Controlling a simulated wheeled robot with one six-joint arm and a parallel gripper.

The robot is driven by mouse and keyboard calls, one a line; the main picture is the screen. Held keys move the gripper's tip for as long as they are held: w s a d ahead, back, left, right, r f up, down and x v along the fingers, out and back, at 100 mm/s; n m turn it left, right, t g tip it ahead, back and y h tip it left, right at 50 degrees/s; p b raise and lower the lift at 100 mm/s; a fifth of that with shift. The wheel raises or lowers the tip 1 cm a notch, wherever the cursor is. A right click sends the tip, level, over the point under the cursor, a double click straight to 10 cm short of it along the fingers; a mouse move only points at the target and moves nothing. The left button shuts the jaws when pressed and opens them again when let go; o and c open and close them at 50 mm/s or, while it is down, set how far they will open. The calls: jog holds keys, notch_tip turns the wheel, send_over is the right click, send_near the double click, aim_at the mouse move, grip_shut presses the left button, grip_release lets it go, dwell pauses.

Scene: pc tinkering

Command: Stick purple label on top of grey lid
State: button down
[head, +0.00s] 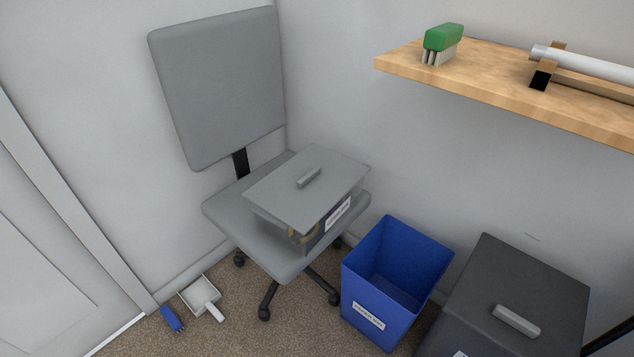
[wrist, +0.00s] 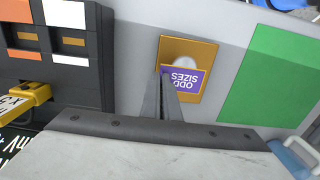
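The grey lid (head: 290,192) with a small bar handle lies on a clear box on the grey chair seat in the head view. The purple label (wrist: 185,83) reads "ODD SIZES" and shows upside down in the wrist view. My gripper (wrist: 168,80) has its fingers close together at the label's left edge and looks shut on it. The label lies in front of an orange-brown square (wrist: 203,52) with a pale oval on it. I cannot tell how far it is from that square. The gripper is not in the head view.
A blue bin (head: 385,310) and a dark lidded box (head: 520,285) stand right of the chair. A wooden shelf (head: 480,85) juts out above, holding a green brush (head: 443,38). The wrist view shows a black drawer unit (wrist: 75,90), a yellow tool (wrist: 22,100) and a green sheet (wrist: 262,85).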

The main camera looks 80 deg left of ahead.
jog(key=shift+r, duration=0.1)
dwell(0.3)
jog(key=shift+r, duration=2.5)
jog(key=shift+d, duration=0.1)
